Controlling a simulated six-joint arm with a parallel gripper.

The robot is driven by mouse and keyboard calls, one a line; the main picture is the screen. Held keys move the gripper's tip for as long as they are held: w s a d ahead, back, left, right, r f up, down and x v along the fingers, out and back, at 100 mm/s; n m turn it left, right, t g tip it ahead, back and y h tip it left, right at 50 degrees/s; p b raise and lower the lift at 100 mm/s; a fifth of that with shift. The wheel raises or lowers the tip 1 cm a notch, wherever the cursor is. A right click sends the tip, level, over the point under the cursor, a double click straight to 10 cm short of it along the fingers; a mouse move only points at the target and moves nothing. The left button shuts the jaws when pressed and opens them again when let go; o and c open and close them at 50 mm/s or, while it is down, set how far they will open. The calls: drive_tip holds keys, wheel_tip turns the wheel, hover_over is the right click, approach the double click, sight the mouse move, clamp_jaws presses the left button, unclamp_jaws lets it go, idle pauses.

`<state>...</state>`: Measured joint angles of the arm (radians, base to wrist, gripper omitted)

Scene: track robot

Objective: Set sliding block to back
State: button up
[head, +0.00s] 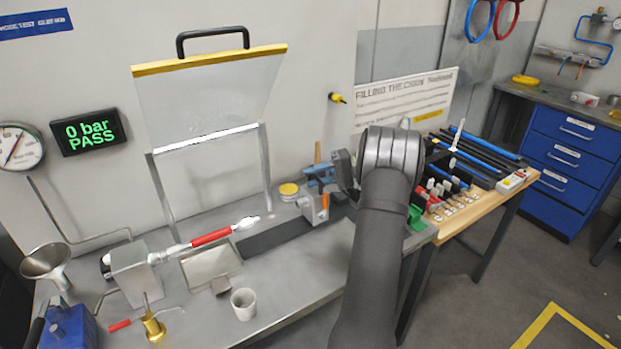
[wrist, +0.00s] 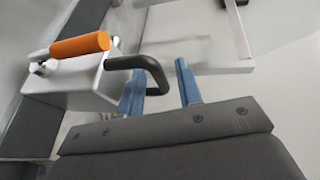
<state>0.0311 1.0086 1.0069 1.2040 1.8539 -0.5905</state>
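The sliding block (head: 308,208) is a light grey block on the dark track (head: 285,234) of the bench in the head view. An orange grip (wrist: 80,44) and a bent black handle (wrist: 150,66) are on the block, which shows in the wrist view (wrist: 62,84). My gripper (head: 322,174) is right at the block, with blue fingers. In the wrist view the fingers (wrist: 160,90) stand apart, with the end of the black handle between them. A gap shows beside the right finger. Whether the left finger touches the handle is unclear.
A raised clear guard (head: 210,105) stands behind the bench. A red-sleeved hose (head: 210,237) in a clamp block (head: 135,272), a tray (head: 212,265) and a white cup (head: 244,303) lie left. A yellow-lidded tin (head: 289,190) is beside the block. A wooden table (head: 480,205) with tools stands right.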

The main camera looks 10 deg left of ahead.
drive_tip(key=v, duration=1)
drive_tip(key=shift+d, duration=0.2)
drive_tip(key=shift+a, duration=0.1)
drive_tip(key=x, duration=1.1)
drive_tip(key=shift+s+a, duration=0.1)
drive_tip(key=shift+a, duration=0.2)
drive_tip(key=shift+s+a, duration=0.4)
drive_tip(key=shift+a, duration=0.1)
